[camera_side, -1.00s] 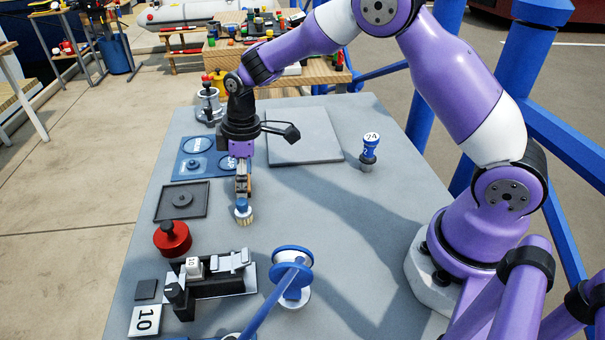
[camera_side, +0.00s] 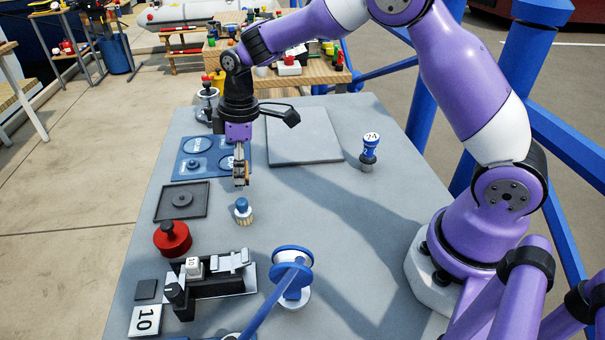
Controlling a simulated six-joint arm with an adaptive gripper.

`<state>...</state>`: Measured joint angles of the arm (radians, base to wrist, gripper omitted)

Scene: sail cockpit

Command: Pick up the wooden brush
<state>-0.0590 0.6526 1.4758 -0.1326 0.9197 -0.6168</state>
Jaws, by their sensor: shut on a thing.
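My gripper (camera_side: 240,178) points down over the grey table (camera_side: 330,240), raised above its surface. It is shut on a small brown wooden piece (camera_side: 246,175), which seems to be the wooden brush. The fingers hide much of it, and its bristles cannot be made out. Just below and in front of the fingertips, a small item with a blue top and a pale, bristle-like base (camera_side: 243,213) stands upright on the table, apart from my gripper.
A dark square tray (camera_side: 165,203), a blue mat (camera_side: 190,168) and a red round knob (camera_side: 172,238) lie to the left. A black fixture (camera_side: 212,283) and a blue-and-white reel (camera_side: 293,280) are in front. A blue stamp (camera_side: 369,148) stands right of a grey plate (camera_side: 303,150). The table's right-middle is clear.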

